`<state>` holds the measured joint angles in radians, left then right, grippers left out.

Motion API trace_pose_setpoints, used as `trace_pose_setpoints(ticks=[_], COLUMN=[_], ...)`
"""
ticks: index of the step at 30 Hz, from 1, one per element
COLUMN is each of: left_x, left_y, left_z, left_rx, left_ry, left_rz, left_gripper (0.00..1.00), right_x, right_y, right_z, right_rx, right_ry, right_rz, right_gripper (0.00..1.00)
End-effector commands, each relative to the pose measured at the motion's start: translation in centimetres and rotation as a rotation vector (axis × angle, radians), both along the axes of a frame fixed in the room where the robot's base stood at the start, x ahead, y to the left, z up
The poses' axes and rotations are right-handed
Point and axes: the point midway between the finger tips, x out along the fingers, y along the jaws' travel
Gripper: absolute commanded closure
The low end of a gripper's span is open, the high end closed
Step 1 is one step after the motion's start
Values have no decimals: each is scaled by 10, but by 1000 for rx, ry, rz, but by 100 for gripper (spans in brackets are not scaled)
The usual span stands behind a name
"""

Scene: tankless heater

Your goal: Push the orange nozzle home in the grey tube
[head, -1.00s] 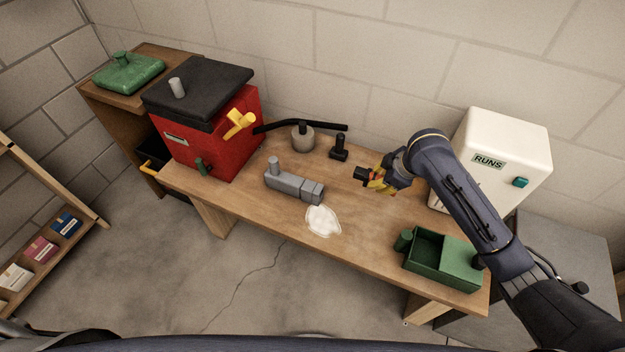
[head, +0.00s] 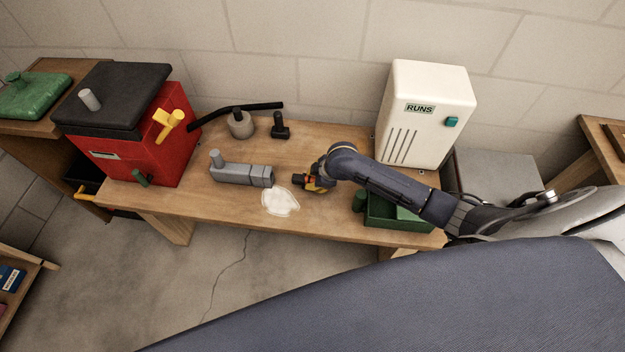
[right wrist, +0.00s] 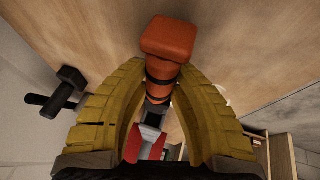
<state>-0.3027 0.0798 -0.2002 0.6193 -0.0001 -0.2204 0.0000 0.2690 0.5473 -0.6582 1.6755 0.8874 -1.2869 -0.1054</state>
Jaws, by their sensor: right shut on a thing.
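The grey tube (head: 238,173) lies on the workbench in the head view, with a short upright stub at its left end. Its right end faces my right gripper (head: 316,178). In the right wrist view, the yellow fingers of my right gripper (right wrist: 166,80) are shut on the orange nozzle (right wrist: 168,45), which has a blocky end and dark rings. In the head view the nozzle is small and mostly hidden by the fingers. A gap shows between the gripper and the tube's right end. My left gripper is in neither view.
A white patch (head: 280,201) lies in front of the tube's right end. A red box (head: 170,135) stands left, a green tray (head: 400,222) right, and the white heater (head: 425,115) behind it. A black fitting (head: 280,127) and a grey can (head: 241,124) stand at the back.

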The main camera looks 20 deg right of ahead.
Motion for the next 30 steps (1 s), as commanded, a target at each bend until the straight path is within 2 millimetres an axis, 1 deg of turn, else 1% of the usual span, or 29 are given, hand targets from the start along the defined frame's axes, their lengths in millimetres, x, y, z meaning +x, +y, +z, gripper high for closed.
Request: trace_pose_setpoints(ticks=[3, 18, 26, 30], left_x=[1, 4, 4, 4], left_y=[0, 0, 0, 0], left_z=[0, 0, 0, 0], left_rx=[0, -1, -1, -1], left_ry=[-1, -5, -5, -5], left_rz=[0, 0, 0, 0], left_gripper=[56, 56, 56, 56], right_x=[3, 2, 7, 12], right_y=[3, 3, 12, 20], right_z=[2, 2, 2, 2], right_rx=[0, 0, 1, 2], right_ry=[2, -1, 0, 0], right_rz=[7, 12, 12, 11], right_gripper=[100, 100, 100, 100])
